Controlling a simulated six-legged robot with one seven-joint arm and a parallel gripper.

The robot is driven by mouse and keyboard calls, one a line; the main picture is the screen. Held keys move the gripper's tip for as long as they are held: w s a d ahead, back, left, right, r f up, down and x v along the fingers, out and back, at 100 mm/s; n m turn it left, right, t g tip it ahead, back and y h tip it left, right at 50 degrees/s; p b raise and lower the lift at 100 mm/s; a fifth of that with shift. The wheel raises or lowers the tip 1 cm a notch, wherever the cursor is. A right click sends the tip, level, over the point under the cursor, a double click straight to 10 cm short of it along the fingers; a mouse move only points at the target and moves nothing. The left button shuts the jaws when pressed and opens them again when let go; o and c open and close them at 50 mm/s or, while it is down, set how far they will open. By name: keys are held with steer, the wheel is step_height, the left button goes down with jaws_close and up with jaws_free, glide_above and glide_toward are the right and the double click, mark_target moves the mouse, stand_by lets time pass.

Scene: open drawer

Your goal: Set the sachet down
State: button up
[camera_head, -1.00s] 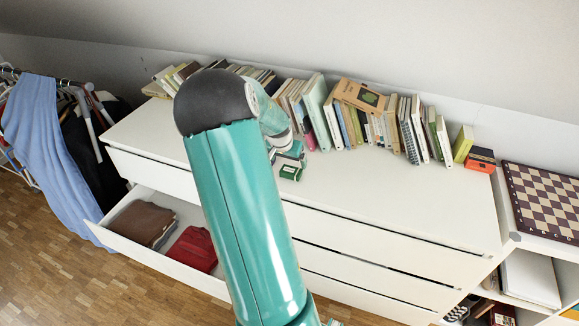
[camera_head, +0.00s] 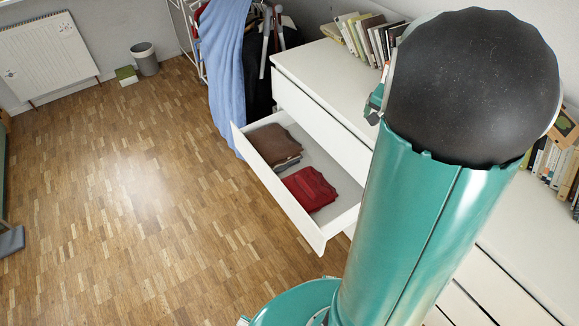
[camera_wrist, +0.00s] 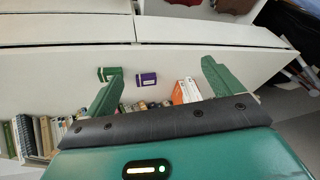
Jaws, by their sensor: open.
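In the wrist view, a small green packet (camera_wrist: 110,74) and a small purple packet (camera_wrist: 146,79) lie on the white dresser top (camera_wrist: 190,70). I cannot tell which is the sachet. My gripper (camera_wrist: 161,74) is open, with its two green fingers spread wide and nothing held between them. In the head view my arm hides most of the dresser top, and a small part of my gripper (camera_head: 375,100) shows at the arm's left side.
An open drawer (camera_head: 283,202) holds folded brown clothes (camera_head: 272,146) and a folded red garment (camera_head: 309,188). Books (camera_wrist: 42,135) line the dresser's wall side. A blue cloth (camera_head: 224,70) hangs on a rack. The wooden floor (camera_head: 130,210) is clear at left.

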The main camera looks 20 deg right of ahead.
steer(key=s+a+r+n, duration=0.1)
steer(key=a+r+n, duration=0.2)
steer(key=a, duration=0.6)
steer(key=s+a+r+n+t+y, duration=0.1)
steer(key=s+a+r+n, duration=0.1)
steer(key=a, duration=0.7)
steer(key=s+a+r+n+t+y, duration=0.1)
steer(key=s+a+r+n, duration=0.1)
steer(key=a, duration=0.6)
step_height(320, 180, up, 3)
steer(key=shift+a+f+n, duration=0.1)
steer(key=shift+a+n, duration=0.3)
steer(key=shift+n, duration=0.4)
steer(key=s+a+n, duration=0.1)
steer(key=s+a, duration=0.1)
steer(key=s+a+n, duration=0.1)
steer(key=s+a, duration=0.1)
steer(key=s+a+n, duration=0.1)
steer(key=s+a, duration=0.1)
steer(key=shift+s+a+r, duration=0.1)
steer(key=shift+a+r, duration=0.2)
steer(key=shift+a, duration=0.1)
steer(key=shift+c, duration=0.9)
steer(key=shift+s+a+n, duration=0.1)
steer(key=shift+n, duration=0.2)
steer(key=shift+c, duration=1.4)
